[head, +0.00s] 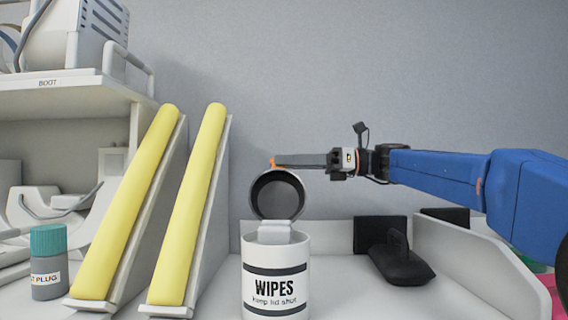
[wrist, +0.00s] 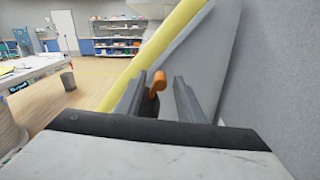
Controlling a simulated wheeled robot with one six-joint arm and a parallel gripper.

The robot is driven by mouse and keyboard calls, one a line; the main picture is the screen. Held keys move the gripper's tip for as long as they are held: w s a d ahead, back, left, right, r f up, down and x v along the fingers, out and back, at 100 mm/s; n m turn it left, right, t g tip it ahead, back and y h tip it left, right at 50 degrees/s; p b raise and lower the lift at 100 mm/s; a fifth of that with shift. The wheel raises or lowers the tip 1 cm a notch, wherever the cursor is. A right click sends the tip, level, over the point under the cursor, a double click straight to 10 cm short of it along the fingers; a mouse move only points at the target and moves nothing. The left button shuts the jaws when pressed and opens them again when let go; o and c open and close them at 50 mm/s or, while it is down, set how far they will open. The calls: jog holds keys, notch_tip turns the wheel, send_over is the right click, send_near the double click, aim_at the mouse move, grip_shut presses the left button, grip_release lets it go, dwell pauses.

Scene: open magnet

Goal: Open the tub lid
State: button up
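The white tub (head: 276,285) marked WIPES stands on the shelf, with dark bands around it. Its round lid (head: 278,195) is raised upright on the hinge at the top of the tub, its dark inner side facing the head camera. My gripper (head: 274,162) is level just above and behind the lid's upper edge, reaching in from the right. In the wrist view its two fingers (wrist: 160,95) are apart, with an orange tab (wrist: 158,81) showing between and beyond them. I cannot tell whether the gripper touches the lid.
Two yellow padded wedges (head: 190,205) lean left of the tub. A grey bottle with a teal cap (head: 48,262) stands at far left. A black padded object (head: 398,262) lies to the right. A loaded upper shelf (head: 65,98) is at upper left.

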aim_at(284, 169)
jog(key=shift+a, duration=0.5)
grip_shut()
jog(key=shift+s+r+n, duration=0.3)
jog(key=shift+s+n, duration=0.05)
jog(key=shift+s, duration=0.3)
jog(key=shift+s+r+n, duration=0.3)
jog(key=shift+s+n, duration=0.05)
jog(key=shift+s, duration=0.3)
jog(key=shift+s+r, duration=0.1)
jog(key=shift+s, duration=0.25)
